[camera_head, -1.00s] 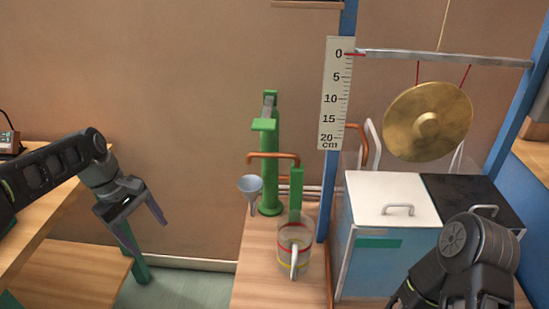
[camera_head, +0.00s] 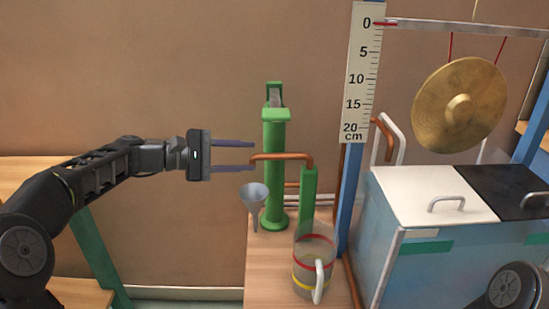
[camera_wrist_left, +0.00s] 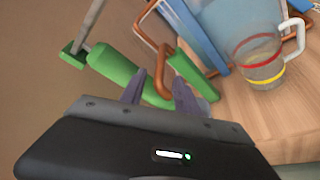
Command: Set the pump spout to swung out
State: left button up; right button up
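The pump is a green column (camera_head: 274,165) in the head view, with a shorter green post (camera_head: 308,195) beside it. The copper spout (camera_head: 285,156) runs left from the top of the post, its bent end above a grey funnel (camera_head: 254,194). My left gripper (camera_head: 253,156) is open and points right, its fingertips close to the spout's left end. In the left wrist view the spout (camera_wrist_left: 164,53) shows just beyond the open fingers (camera_wrist_left: 160,77); I cannot tell whether they touch it. My right gripper is out of view; only part of that arm shows.
A clear jug (camera_head: 314,258) with red and yellow bands stands on the wooden bench (camera_head: 270,285) by the post. A scale board (camera_head: 361,75), a gong (camera_head: 460,105) and a white-topped box (camera_head: 420,190) are to the right. Open room lies left of the pump.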

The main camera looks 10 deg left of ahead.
aim_at(264, 157)
pick_arm(q)
jog(key=b+x, duration=0.1)
jog(key=x, duration=0.6)
jog(key=shift+w+d+f, duration=0.15)
jog(key=shift+w+d, duration=0.05)
jog(key=shift+d, duration=0.1)
grip_shut()
dwell(1.2)
